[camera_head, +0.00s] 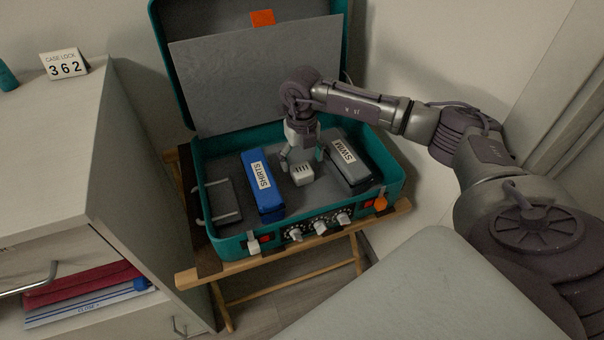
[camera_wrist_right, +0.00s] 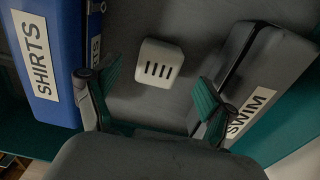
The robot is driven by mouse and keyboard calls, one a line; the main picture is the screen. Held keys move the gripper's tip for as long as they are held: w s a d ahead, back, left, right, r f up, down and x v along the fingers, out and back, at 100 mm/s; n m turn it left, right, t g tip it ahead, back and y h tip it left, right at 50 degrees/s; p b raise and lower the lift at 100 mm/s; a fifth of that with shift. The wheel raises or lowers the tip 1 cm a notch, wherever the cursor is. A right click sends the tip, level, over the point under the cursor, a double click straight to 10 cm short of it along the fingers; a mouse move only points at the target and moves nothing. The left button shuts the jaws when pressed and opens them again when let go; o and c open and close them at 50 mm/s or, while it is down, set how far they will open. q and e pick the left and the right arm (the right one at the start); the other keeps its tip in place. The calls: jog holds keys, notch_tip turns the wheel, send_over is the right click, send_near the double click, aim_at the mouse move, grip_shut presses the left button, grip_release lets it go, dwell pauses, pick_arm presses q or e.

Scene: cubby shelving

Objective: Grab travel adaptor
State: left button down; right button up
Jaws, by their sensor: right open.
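The travel adaptor is a small white block with dark slots (camera_head: 301,174), lying on the grey floor of the open teal suitcase. It also shows in the right wrist view (camera_wrist_right: 158,64), ahead of the fingers and roughly centred between them. My right gripper (camera_head: 301,158) is inside the case, just above and behind the adaptor. In the right wrist view its two green-padded fingers (camera_wrist_right: 155,97) are spread wide with nothing between them. My left gripper is not in view.
A blue SHIRTS packing cube (camera_head: 262,186) stands left of the adaptor and a grey SWIM cube (camera_head: 347,161) right of it, both close to the fingers. The suitcase (camera_head: 228,246) rests on a wooden stand (camera_head: 290,258). A CASE LOCK 362 sign (camera_head: 64,64) sits on the left cabinet.

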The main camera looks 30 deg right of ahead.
aim_at(302, 169)
notch_tip(302, 169, down, 4)
jog(key=shift+s+a+f+b, duration=0.1)
jog(key=shift+s+f+b, duration=0.05)
jog(key=shift+f+b, duration=0.15)
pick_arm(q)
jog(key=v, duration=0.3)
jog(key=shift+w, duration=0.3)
pick_arm(e)
jog(key=shift+r, duration=0.1)
jog(key=shift+c, duration=0.3)
